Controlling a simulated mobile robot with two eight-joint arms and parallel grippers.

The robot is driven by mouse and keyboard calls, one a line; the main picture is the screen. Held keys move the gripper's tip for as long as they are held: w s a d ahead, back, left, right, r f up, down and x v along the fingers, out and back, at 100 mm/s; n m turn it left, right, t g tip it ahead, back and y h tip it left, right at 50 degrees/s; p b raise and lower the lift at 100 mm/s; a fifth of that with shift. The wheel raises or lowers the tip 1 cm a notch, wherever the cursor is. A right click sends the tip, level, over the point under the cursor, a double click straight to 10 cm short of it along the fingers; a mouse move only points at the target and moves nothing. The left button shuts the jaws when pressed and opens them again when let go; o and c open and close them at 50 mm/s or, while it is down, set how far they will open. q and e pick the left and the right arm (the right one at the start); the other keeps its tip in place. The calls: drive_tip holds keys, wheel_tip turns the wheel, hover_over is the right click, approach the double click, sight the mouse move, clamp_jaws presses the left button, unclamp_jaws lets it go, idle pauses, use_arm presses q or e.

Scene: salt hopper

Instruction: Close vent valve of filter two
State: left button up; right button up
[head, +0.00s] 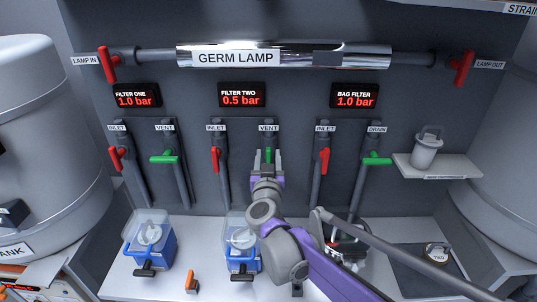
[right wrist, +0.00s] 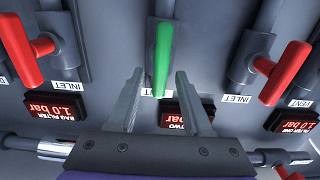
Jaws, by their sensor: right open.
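The green vent handle of filter two (head: 268,154) is on the right-hand pipe under the FILTER TWO display, partly hidden by my right gripper. In the right wrist view, which is upside down, the green handle (right wrist: 162,55) runs along its pipe. My right gripper (head: 267,159) is in front of it. In the right wrist view its two fingers (right wrist: 159,75) are apart, and the free end of the handle shows between them. I cannot tell whether a finger touches it. The FILTER TWO display (head: 242,95) reads 0.5 bar. My left gripper is not in view.
The red filter two inlet handle (head: 215,158) is close on the left, the red bag filter inlet handle (head: 324,160) on the right. The filter one vent handle (head: 164,159) lies crosswise. The germ lamp tube (head: 340,57) runs above. Blue-based containers (head: 150,245) stand below.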

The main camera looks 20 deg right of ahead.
drive_tip(key=shift+w+d, duration=0.2)
drive_tip(key=shift+w, duration=0.3)
clamp_jaws()
